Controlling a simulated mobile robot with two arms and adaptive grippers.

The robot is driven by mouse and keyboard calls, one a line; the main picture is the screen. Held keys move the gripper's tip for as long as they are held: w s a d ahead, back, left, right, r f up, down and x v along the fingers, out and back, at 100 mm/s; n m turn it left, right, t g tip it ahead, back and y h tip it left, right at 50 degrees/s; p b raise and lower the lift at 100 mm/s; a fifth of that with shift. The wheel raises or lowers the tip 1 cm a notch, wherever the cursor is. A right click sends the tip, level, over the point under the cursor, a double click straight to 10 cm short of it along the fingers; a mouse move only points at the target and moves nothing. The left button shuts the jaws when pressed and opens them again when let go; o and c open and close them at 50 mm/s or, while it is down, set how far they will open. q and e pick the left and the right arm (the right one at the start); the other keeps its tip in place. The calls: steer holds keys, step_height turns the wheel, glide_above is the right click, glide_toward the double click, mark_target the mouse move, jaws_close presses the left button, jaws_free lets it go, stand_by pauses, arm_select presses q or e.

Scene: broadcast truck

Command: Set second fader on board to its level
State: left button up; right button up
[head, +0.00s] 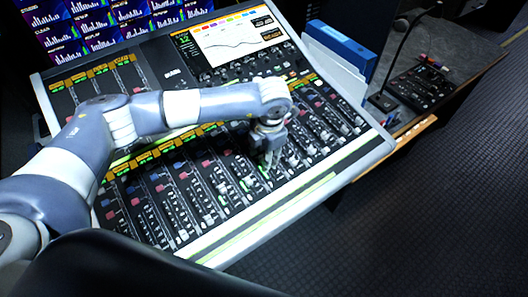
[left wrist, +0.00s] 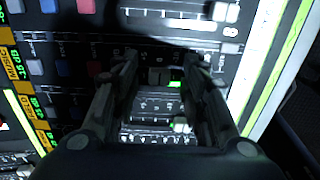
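The mixing board (head: 352,160) is a tilted console with a lower row of several fader strips under orange and green labels. My left gripper (head: 266,156) points down over the lower strips, right of the board's middle, and hides part of them. In the left wrist view my left gripper (left wrist: 162,72) has its two fingers apart. A small dark cap (left wrist: 157,76) shows between the fingertips, and I cannot tell whether they touch it. Fader strips with a white cap (left wrist: 181,125) and a green light show below it. Which fader is the second is not clear. My right gripper is not in view.
A lit screen (head: 238,40) with a curve is at the board's top. Monitors (head: 95,22) stand behind. A blue binder (head: 342,46) stands at the right, beside a gooseneck microphone (head: 384,98) and a small black panel (head: 422,88). Carpeted floor is clear at the right.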

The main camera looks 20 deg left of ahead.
mark_target(270, 170)
arm_select(q)
jaws_close()
steer(key=shift+s+d+f+b, duration=0.2)
steer(key=shift+s+d+b, duration=0.15)
steer(key=shift+s+d, duration=0.25)
steer(key=shift+s+d+f+b, duration=0.2)
steer(key=shift+s+d+b, duration=0.2)
steer(key=shift+d, duration=0.25)
steer(key=shift+s+d+r, duration=0.1)
steer(key=shift+s+d, duration=0.05)
steer(key=shift+c, duration=1.3)
jaws_free()
steer(key=shift+o, duration=1.3)
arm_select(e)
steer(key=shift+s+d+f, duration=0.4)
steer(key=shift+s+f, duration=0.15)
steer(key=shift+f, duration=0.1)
